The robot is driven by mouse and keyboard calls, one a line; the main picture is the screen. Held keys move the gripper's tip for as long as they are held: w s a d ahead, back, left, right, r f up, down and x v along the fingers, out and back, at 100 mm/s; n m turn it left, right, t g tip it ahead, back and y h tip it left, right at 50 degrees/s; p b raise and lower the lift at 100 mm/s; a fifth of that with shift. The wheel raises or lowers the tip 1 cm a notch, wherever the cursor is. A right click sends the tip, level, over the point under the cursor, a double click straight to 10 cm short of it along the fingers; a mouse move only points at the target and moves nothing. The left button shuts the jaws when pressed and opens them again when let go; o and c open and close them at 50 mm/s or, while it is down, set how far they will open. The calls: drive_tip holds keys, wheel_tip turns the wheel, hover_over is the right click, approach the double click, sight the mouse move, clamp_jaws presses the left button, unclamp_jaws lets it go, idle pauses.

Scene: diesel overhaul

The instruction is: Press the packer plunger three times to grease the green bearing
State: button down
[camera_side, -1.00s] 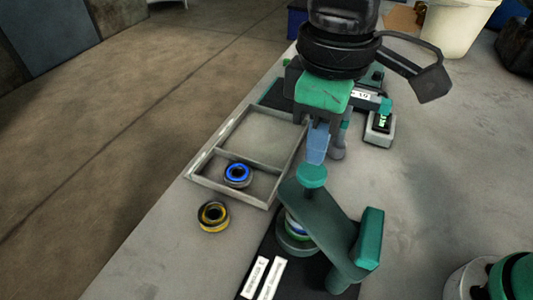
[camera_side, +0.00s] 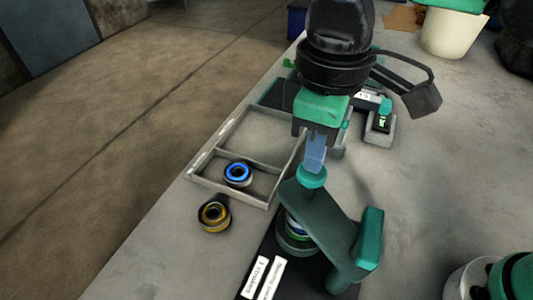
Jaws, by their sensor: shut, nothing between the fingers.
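The teal bearing packer stands on a dark mat at the front centre, with its slanted arm (camera_side: 322,228) reaching over a round cup (camera_side: 293,243). The round teal plunger knob (camera_side: 312,178) sits at the arm's upper end. A bearing with a thin green ring (camera_side: 294,233) lies in the cup, mostly hidden under the packer arm. My gripper (camera_side: 315,168) is shut and points down, its blue-grey fingertips at the top of the knob. They appear to touch it. Nothing is held.
A grey divided tray (camera_side: 203,164) holds a blue-ringed bearing (camera_side: 238,173). A yellow-ringed bearing (camera_side: 214,216) lies outside it near the table edge. White label strips (camera_side: 263,277) lie beside the packer. A small device (camera_side: 379,128) stands behind. The table's right middle is clear.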

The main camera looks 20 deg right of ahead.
drive_tip(key=shift+f, duration=1.1)
drive_tip(key=shift+r, duration=1.75)
drive_tip(key=shift+f, duration=0.15)
drive_tip(key=shift+f, duration=1.6)
drive_tip(key=shift+r, duration=1.75)
